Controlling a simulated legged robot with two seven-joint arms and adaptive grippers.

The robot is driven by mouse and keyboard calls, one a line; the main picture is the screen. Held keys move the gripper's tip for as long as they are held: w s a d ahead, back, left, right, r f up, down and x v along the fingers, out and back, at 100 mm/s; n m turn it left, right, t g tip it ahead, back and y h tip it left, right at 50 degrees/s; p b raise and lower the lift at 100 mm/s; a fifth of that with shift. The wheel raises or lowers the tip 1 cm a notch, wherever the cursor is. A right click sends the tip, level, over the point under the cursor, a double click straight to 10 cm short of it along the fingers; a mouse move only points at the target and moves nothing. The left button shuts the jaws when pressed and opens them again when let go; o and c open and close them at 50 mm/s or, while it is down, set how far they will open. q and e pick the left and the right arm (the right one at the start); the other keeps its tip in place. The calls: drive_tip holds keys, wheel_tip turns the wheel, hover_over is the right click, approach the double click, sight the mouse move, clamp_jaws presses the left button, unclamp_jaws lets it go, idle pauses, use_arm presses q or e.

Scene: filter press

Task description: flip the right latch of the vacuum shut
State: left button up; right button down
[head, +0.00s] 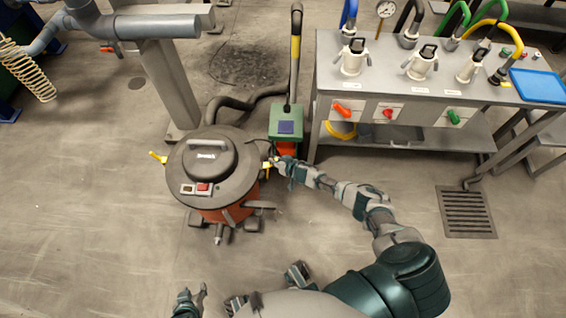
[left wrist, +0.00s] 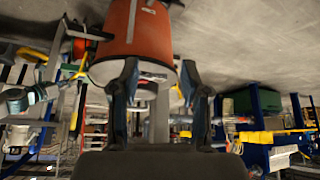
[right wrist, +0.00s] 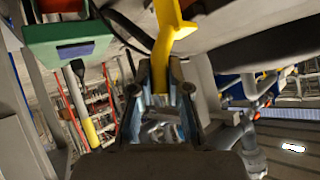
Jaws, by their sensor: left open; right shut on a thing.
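The vacuum (head: 213,172) is a round orange drum with a dark grey lid, standing on the floor left of centre in the head view. Its left yellow latch (head: 158,157) sticks outward from the lid's side. The right yellow latch (head: 267,166) is at the lid's right edge, partly hidden by my right gripper (head: 278,163). In the right wrist view the yellow latch (right wrist: 171,35) runs down between the fingers of my right gripper (right wrist: 173,95), which is shut on it. My left gripper (head: 192,298) is open and empty, low in front of the vacuum; the left wrist view shows its spread fingers (left wrist: 164,85).
A green and orange floor tool (head: 286,122) stands right of the vacuum, close to my right gripper. A grey bench (head: 400,105) with hoses and a blue tray (head: 538,86) is at the back right. A grey post (head: 170,85) stands behind the vacuum. Front floor is clear.

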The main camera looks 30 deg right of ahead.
drive_tip(key=shift+w+a+r+h+p, duration=0.15)
drive_tip(key=shift+w+a+h+p, duration=0.2)
drive_tip(key=shift+a, duration=0.35)
use_arm(q)
drive_tip(key=s+a+g, duration=0.2)
drive_tip(key=s+g, duration=0.1)
drive_tip(key=s, duration=0.3)
drive_tip(key=shift+f+y, duration=0.3)
use_arm(e)
drive_tip(key=shift+a+g, duration=0.2)
drive_tip(key=shift+g, duration=0.2)
drive_tip(key=c, duration=1.1)
unclamp_jaws()
drive_tip(key=shift+w+f, duration=0.15)
drive_tip(key=shift+f, duration=0.05)
use_arm(q)
drive_tip(key=shift+w, duration=0.25)
use_arm(e)
drive_tip(key=shift+w, duration=0.1)
drive_tip(key=shift+r, duration=0.1)
